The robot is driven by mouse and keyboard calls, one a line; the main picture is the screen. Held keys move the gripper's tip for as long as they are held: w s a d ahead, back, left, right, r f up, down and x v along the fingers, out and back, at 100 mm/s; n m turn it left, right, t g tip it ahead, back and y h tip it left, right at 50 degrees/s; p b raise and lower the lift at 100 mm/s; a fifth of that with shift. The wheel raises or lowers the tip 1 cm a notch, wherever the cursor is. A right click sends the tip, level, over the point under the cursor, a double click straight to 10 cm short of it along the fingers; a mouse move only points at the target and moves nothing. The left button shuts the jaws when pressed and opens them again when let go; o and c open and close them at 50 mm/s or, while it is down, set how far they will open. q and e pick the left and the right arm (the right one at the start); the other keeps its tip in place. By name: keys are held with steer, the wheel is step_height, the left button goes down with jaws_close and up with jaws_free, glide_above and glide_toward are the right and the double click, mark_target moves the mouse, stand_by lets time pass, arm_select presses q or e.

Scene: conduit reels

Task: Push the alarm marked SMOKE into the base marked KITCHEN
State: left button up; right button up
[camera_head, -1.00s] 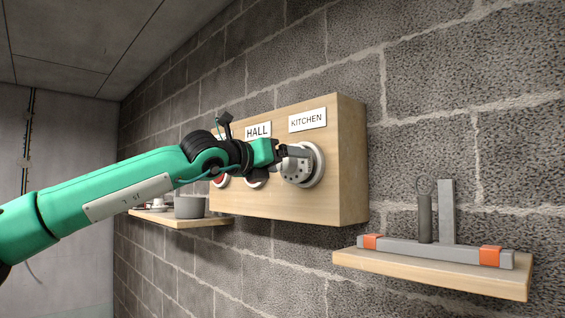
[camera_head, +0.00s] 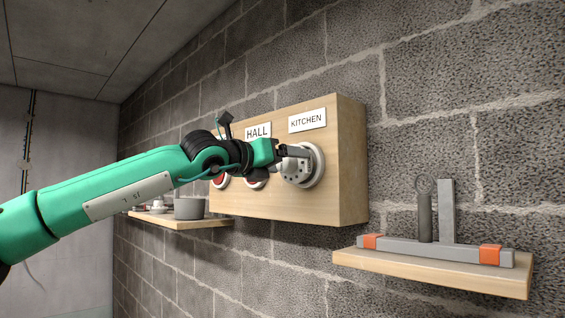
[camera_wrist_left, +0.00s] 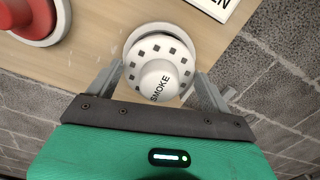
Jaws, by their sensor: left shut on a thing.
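The white alarm marked SMOKE (camera_wrist_left: 160,75) is a round disc with dark square vents and a raised knob. It sits at the white round base (camera_head: 316,160) under the KITCHEN sign (camera_head: 307,119) on the wooden board (camera_head: 345,150). The base's rim (camera_wrist_left: 150,32) shows behind it in the left wrist view; I cannot tell whether the alarm is fully seated. My left gripper (camera_head: 298,163) is shut on the alarm, with a finger on each side of it. The alarm (camera_head: 295,172) is partly covered by the gripper in the head view. My right gripper is not in view.
A HALL sign (camera_head: 258,131) and red-and-white round units (camera_head: 221,181) lie left on the board, partly behind my arm. A lower shelf (camera_head: 190,222) holds a grey pot (camera_head: 189,208). A right shelf (camera_head: 430,273) holds a grey level with orange ends (camera_head: 430,250).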

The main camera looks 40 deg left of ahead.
arm_select(q)
steer(key=shift+w+d, duration=0.1)
steer(key=shift+w, duration=0.8)
stand_by(0.7)
steer(key=o, duration=0.9)
steer(key=shift+s, duration=0.15)
steer(key=shift+s+b, duration=0.45)
steer(key=shift+b, duration=0.05)
steer(key=s+b, duration=0.1)
steer(key=s, duration=0.1)
steer(key=s+b, duration=0.1)
steer(key=s, duration=0.2)
steer(key=s+b, duration=0.1)
steer(key=s, duration=0.2)
steer(key=shift+a, duration=0.4)
steer(key=shift+w, duration=0.1)
stand_by(0.5)
